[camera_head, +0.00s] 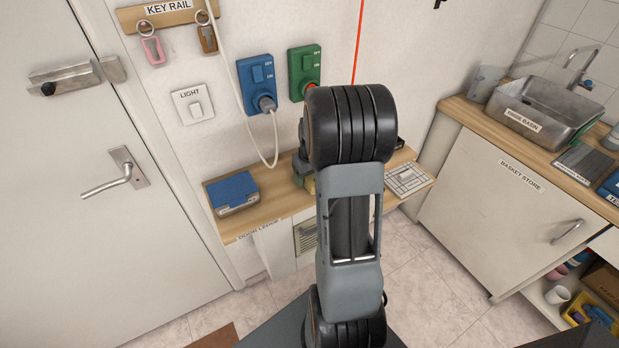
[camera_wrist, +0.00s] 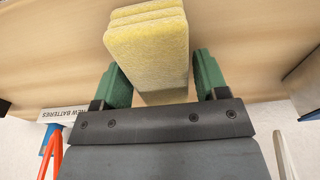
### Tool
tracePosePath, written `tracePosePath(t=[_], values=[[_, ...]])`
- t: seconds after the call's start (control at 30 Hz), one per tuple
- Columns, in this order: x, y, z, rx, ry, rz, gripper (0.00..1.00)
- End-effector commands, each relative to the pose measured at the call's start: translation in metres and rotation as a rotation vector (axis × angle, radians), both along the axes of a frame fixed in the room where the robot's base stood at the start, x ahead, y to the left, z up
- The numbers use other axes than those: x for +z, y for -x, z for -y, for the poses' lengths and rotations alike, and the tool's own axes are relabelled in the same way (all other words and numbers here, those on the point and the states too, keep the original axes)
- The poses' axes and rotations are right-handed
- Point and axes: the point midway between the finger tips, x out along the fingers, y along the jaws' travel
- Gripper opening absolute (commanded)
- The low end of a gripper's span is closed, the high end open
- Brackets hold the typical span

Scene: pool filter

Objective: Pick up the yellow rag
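The yellow rag (camera_wrist: 148,45) is a thick, folded, layered block at the top middle of the wrist view, over a light wooden surface. My gripper (camera_wrist: 160,78) shows there with its two green fingers spread, one on each side of the rag's lower part. Narrow gaps seem to show between the fingers and the rag, so the gripper looks open around it. In the head view, my arm hides the gripper and most of the rag's place on the wooden ledge (camera_head: 275,207).
On the ledge, a blue-topped box (camera_head: 233,193) sits left of my arm and a white grid-marked panel (camera_head: 408,179) right of it. A cord (camera_head: 275,140) hangs from the blue socket (camera_head: 257,84). A counter with a basin (camera_head: 540,108) stands at right. A batteries label (camera_wrist: 62,115) shows in the wrist view.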

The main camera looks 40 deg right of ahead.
Motion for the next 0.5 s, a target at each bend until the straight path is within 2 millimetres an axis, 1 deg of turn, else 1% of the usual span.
tracePosePath(t=[0.03,0.07,0.37,0.5], values=[[0.0002,0.0000,0.0001,0.000,0.000,0.000,0.62],[0.0002,0.0000,0.0001,0.000,0.000,0.000,0.59],[0.0003,0.0000,0.0001,0.000,0.000,0.000,0.30],[0.0004,0.0000,0.0001,0.000,0.000,0.000,0.30]])
